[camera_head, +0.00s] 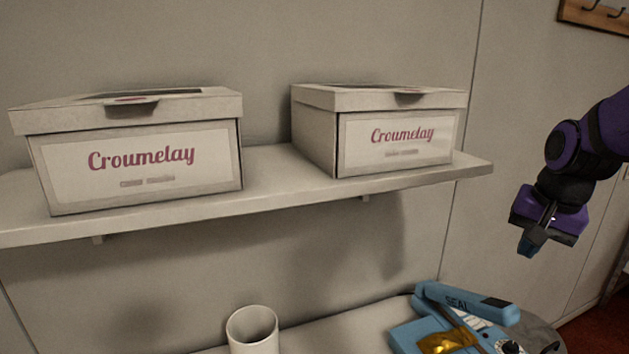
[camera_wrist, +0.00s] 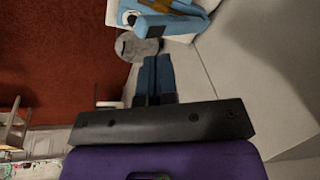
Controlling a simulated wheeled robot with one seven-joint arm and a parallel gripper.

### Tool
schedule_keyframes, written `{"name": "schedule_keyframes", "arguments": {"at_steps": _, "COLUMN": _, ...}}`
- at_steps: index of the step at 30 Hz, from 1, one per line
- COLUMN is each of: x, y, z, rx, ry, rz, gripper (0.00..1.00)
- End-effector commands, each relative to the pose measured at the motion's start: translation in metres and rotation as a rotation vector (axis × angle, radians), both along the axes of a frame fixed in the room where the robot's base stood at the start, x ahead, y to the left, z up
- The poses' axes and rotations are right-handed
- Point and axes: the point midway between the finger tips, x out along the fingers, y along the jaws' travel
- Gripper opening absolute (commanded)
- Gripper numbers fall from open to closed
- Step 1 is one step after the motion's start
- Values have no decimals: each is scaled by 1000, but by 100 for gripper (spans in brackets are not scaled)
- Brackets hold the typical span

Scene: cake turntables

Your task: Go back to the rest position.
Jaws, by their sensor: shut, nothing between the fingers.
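My gripper (camera_head: 528,246) hangs at the right side of the head view, pointing down, clear of the shelf and to the right of its end. Its blue fingers are together with nothing between them. In the wrist view the shut fingers (camera_wrist: 155,72) show at the centre, touching nothing that I can see.
A wall shelf (camera_head: 270,196) bears two white lidded boxes, a left one (camera_head: 75,185) and a right one (camera_head: 395,158). Below are a white cylinder (camera_head: 252,328) and a blue sealing device (camera_head: 465,300), also in the wrist view (camera_wrist: 180,25). A hook rack (camera_head: 597,14) hangs top right.

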Motion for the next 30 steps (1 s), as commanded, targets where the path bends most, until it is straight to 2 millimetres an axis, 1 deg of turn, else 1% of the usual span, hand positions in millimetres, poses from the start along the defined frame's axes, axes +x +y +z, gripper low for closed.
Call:
{"name": "schedule_keyframes", "arguments": {"at_steps": 1, "x": -11, "y": 7, "z": 13, "rx": -11, "ry": -26, "rz": 46, "gripper": 0}}
{"name": "schedule_keyframes", "arguments": {"at_steps": 3, "x": -25, "y": 15, "z": 25, "rx": -28, "ry": -53, "rz": 112, "gripper": 0}}
{"name": "schedule_keyframes", "arguments": {"at_steps": 9, "x": -68, "y": 34, "z": 56, "rx": -89, "ry": -126, "rz": 292, "gripper": 0}}
{"name": "schedule_keyframes", "arguments": {"at_steps": 13, "x": -97, "y": 45, "z": 70, "rx": -138, "ry": -172, "rz": 406, "gripper": 0}}
{"name": "schedule_keyframes", "arguments": {"at_steps": 18, "x": -129, "y": 54, "z": 81, "rx": -197, "ry": -217, "rz": 522, "gripper": 0}}
{"name": "schedule_keyframes", "arguments": {"at_steps": 21, "x": -141, "y": 57, "z": 84, "rx": -223, "ry": -232, "rz": 567, "gripper": 0}}
{"name": "schedule_keyframes", "arguments": {"at_steps": 24, "x": -148, "y": 59, "z": 85, "rx": -238, "ry": -240, "rz": 592, "gripper": 0}}
{"name": "schedule_keyframes", "arguments": {"at_steps": 30, "x": -150, "y": 59, "z": 85, "rx": -243, "ry": -242, "rz": 601, "gripper": 0}}
